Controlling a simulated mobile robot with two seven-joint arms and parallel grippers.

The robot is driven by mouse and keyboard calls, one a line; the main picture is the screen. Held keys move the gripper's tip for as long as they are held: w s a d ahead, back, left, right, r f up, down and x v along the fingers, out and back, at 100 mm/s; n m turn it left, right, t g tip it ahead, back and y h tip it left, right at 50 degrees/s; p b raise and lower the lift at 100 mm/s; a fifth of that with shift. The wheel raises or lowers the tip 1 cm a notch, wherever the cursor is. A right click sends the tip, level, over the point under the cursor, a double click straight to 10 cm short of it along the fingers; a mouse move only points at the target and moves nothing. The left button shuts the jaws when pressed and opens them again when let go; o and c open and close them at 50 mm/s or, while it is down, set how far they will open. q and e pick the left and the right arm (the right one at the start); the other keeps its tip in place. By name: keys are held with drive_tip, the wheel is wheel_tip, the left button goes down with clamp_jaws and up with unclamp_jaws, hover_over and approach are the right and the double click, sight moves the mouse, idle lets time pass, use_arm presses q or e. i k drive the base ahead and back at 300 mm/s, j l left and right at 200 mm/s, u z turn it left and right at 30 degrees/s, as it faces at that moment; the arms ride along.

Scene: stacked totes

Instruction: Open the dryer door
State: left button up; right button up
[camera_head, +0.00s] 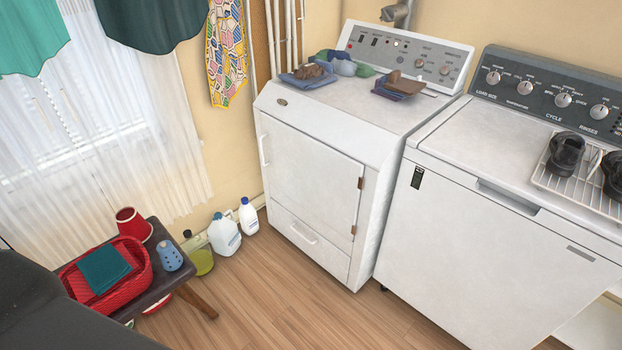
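The white dryer (376,200) stands against the back wall, left of a second white machine. Its square front door (308,178) is shut flush with the front. A white vertical handle (264,151) is on the door's left edge, and brown hinges (360,183) are on its right edge. Neither of my grippers shows in the view. A dark shape at the lower left corner may be part of my body; no fingers are visible on it.
A washer (495,255) with a shoe rack (577,181) on top stands close on the right. A low bench (182,268) with a red basket (142,276) and several bottles (224,234) are left of the dryer. Wooden floor (270,306) before the dryer is clear. Folded clothes (309,77) lie on top.

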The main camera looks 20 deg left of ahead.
sight(321, 179)
drive_tip(key=i+j+u, duration=0.3)
drive_tip(key=i, duration=0.75)
drive_tip(key=i+l+u, duration=0.1)
drive_tip(key=i+u, duration=0.15)
drive_tip(key=i, duration=0.85)
